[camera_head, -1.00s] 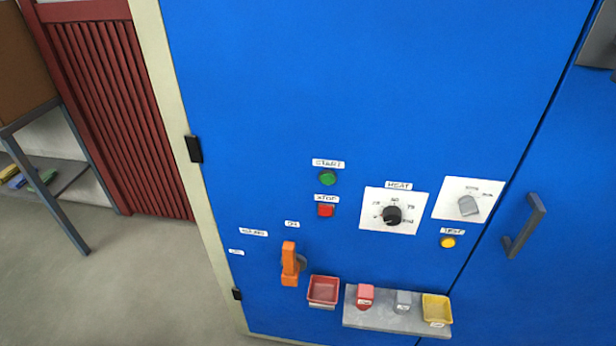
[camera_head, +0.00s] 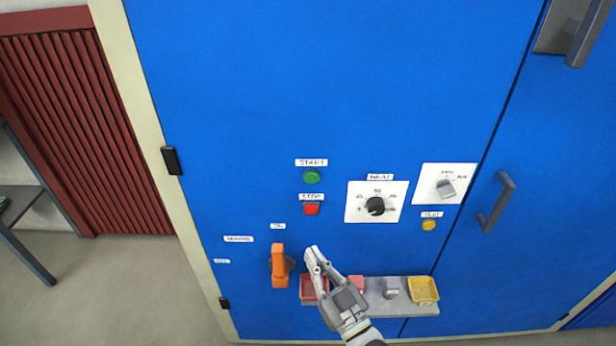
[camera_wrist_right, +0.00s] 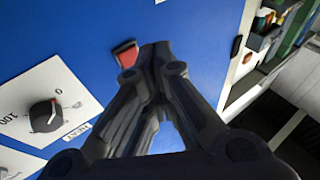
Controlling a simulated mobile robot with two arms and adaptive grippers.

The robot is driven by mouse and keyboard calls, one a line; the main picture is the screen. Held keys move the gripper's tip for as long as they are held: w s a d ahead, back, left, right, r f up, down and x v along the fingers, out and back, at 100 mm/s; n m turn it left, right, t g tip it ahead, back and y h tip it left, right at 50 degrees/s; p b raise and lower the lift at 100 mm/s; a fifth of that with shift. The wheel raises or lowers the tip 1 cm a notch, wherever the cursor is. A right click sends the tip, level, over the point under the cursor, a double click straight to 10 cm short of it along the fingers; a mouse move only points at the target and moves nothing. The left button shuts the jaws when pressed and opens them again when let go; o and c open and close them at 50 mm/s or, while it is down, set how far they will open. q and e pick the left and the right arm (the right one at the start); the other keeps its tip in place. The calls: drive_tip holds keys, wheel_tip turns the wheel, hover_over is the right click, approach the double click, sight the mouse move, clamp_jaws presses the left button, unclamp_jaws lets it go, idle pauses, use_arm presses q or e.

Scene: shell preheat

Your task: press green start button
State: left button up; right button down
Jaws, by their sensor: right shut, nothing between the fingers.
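The green start button (camera_head: 312,177) sits on the blue cabinet front (camera_head: 300,80) under a START label. The red stop button (camera_head: 311,209) is right below it. My right gripper (camera_head: 313,252) is shut and empty, below the two buttons and right of the orange handle. In the right wrist view the closed fingers (camera_wrist_right: 158,50) point at the blue panel, with a red part (camera_wrist_right: 125,53) just left of the tips. The green button cannot be made out in the right wrist view. My left gripper is not in view.
An orange rotary handle (camera_head: 279,266) sticks out at the lower left. A heat dial (camera_head: 375,206), a grey selector knob (camera_head: 445,188) and a yellow button (camera_head: 428,225) are to the right. A shelf (camera_head: 400,308) with a yellow tray (camera_head: 423,290) juts out below. A door handle (camera_head: 496,202) protrudes farther right.

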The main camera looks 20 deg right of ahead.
sight(312, 178)
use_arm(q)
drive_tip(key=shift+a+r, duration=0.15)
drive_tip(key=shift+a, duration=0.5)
use_arm(e)
wheel_tip(312, 178, up, 15)
drive_tip(key=s+t+y, duration=0.1)
drive_tip(key=s+t, duration=0.2)
drive_tip(key=t, duration=0.1)
drive_tip(key=shift+a+f, duration=0.15)
drive_tip(key=shift+a, duration=0.2)
drive_tip(key=shift+w, duration=0.15)
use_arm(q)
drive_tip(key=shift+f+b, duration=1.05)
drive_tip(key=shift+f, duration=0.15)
use_arm(e)
drive_tip(key=w+d, duration=0.2)
drive_tip(key=w, duration=0.6)
drive_tip(key=shift+w+d, duration=0.15)
drive_tip(key=shift+d, duration=0.05)
drive_tip(key=shift+w, duration=0.1)
drive_tip(key=shift+w+d, duration=0.1)
drive_tip(key=shift+w, duration=0.2)
